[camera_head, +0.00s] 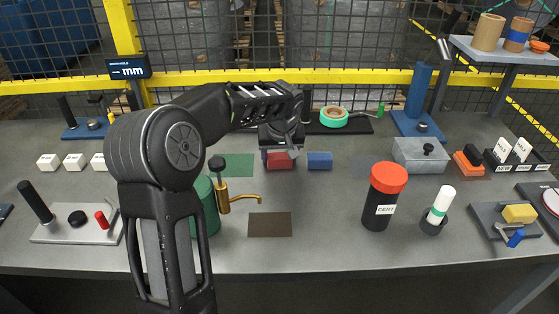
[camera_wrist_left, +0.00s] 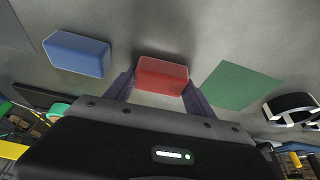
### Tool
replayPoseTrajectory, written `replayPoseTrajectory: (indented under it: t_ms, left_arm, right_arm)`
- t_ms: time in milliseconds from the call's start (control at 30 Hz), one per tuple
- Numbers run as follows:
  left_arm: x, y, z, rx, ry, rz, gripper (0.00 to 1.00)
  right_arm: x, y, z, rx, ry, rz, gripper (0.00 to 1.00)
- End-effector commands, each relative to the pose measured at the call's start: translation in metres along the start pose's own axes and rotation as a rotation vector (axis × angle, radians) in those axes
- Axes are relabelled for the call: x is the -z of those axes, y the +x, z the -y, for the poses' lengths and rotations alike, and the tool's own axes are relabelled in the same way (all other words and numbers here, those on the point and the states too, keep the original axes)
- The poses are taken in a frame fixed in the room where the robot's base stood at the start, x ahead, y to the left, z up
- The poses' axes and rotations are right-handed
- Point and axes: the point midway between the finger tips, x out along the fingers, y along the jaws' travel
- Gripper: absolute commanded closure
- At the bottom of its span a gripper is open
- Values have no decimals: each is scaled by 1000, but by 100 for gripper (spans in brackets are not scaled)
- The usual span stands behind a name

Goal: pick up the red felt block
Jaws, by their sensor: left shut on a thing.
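The red felt block (camera_head: 279,161) is on the grey steel table in the head view, between a green mat and a blue block. My left gripper (camera_head: 280,152) reaches down over it from above and partly hides it. In the left wrist view the red block (camera_wrist_left: 162,75) sits between the two dark fingers of my left gripper (camera_wrist_left: 160,85), one on each side. The gripper is shut on it. I cannot tell whether the block is clear of the table. My right gripper is not in view.
A blue block (camera_head: 319,160) lies just right of the red one. A green mat (camera_head: 237,164) lies to its left, a brown mat (camera_head: 270,224) nearer. A green canister with a brass spout (camera_head: 224,198) stands close left. A black canister with a red lid (camera_head: 383,197) stands right.

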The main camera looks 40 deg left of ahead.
Motion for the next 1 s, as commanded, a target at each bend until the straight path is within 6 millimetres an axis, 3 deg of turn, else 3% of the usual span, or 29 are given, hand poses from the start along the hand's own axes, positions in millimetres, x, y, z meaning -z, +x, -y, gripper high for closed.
replayPoseTrajectory:
  t_ms: [367,800,1000]
  left_arm:
    - [6,-12,0,0,0,-3,75]
    - [35,-83,0,-1,-1,-3,75]
    - [38,-93,0,0,1,0,75]
  right_arm:
    - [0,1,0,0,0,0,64]
    - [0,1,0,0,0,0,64]
    - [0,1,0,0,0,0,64]
